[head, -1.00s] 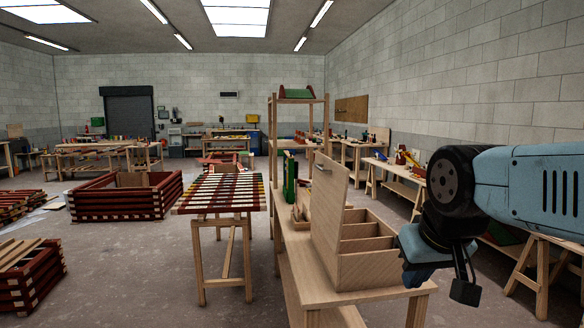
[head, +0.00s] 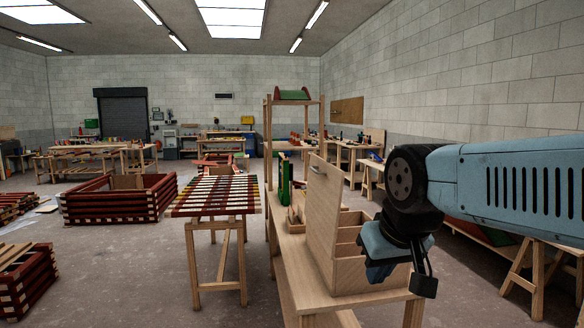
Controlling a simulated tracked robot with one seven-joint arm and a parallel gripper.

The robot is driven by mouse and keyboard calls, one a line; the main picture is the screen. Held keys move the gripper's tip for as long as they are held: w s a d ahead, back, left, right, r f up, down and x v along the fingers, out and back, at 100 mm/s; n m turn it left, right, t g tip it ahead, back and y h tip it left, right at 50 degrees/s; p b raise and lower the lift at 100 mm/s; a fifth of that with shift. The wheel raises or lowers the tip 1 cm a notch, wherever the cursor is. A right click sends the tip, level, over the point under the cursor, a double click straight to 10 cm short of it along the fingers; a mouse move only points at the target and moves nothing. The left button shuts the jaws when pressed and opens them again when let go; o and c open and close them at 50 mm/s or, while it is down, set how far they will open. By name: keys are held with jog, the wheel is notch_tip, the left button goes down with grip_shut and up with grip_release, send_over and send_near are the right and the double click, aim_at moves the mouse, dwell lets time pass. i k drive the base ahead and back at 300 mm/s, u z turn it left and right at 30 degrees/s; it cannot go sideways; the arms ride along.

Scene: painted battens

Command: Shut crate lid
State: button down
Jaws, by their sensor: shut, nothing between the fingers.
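The crate (head: 348,275) is a pale wooden box with dividers inside, standing on a wooden bench. Its lid (head: 322,220) stands open, nearly upright along the crate's left side, with a small metal fitting near its top edge. My gripper (head: 381,273) points downward at the crate's right part and looks shut and empty. It is to the right of the lid and apart from it. My gripper and wrist hide the right part of the crate; I cannot tell how far the fingers are from its walls.
The bench (head: 293,268) carries green and wooden pieces behind the lid, and a tall shelf frame (head: 268,165) rises at its far end. A trestle table with striped battens (head: 215,195) stands to the left.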

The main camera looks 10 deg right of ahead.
aim_at(326, 181)
jog(key=i, duration=0.85)
jog(key=z, duration=0.05)
